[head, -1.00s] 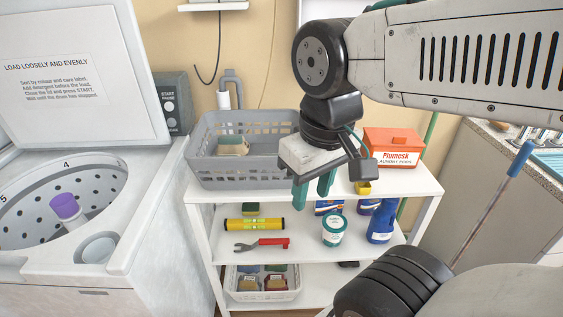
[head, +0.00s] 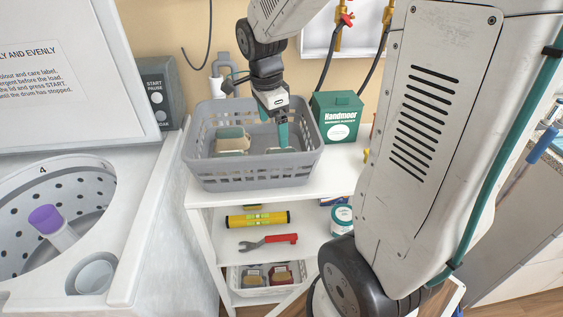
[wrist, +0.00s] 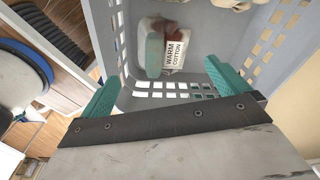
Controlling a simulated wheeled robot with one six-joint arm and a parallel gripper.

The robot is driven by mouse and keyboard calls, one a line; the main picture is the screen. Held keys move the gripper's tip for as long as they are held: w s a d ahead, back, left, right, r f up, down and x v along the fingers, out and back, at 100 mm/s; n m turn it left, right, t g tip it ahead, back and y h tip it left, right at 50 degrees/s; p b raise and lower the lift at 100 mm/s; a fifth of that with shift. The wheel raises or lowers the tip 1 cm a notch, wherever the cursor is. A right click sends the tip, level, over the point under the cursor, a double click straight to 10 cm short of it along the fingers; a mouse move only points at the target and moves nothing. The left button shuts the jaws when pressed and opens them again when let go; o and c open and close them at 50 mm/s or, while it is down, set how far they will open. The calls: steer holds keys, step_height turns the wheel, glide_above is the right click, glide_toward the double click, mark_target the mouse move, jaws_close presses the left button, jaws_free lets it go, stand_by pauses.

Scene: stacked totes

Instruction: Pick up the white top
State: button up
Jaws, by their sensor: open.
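A white folded garment (wrist: 175,28) with a brownish print and a tag reading "WARM COTTON" lies in the grey basket (wrist: 205,20). A teal patch lies against its left side; I cannot tell what it belongs to. In the head view the grey basket (head: 250,180) stands on the white shelf's top, and the garment is a pale strip (head: 287,151) under my gripper (head: 273,124). My gripper is open and empty, its teal fingers reaching into the basket above the garment. In the wrist view my gripper (wrist: 163,88) spans the basket's near wall.
A cream folded cloth (head: 232,142) lies at the basket's left. A green Handmoor box (head: 337,117) stands close to its right. The open washer (head: 60,215) is at left. Lower shelves hold a yellow level (head: 258,219), a red-handled wrench (head: 268,241) and a small bin (head: 265,276).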

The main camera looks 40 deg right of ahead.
steer(key=d+f+m, duration=0.1)
steer(key=w+d+f+m, duration=0.1)
steer(key=f+m, duration=0.1)
steer(key=shift+w+d+f+g, duration=0.1)
steer(key=shift+d+f+g, duration=0.1)
steer(key=shift+g, duration=0.2)
steer(key=shift+m, duration=0.3)
steer(key=f, duration=0.5)
steer(key=s+f, duration=0.1)
steer(key=f, duration=0.1)
steer(key=shift+s+d+f, duration=0.1)
steer(key=shift+d+f, duration=0.15)
steer(key=shift+d, duration=0.05)
steer(key=c, duration=1.1)
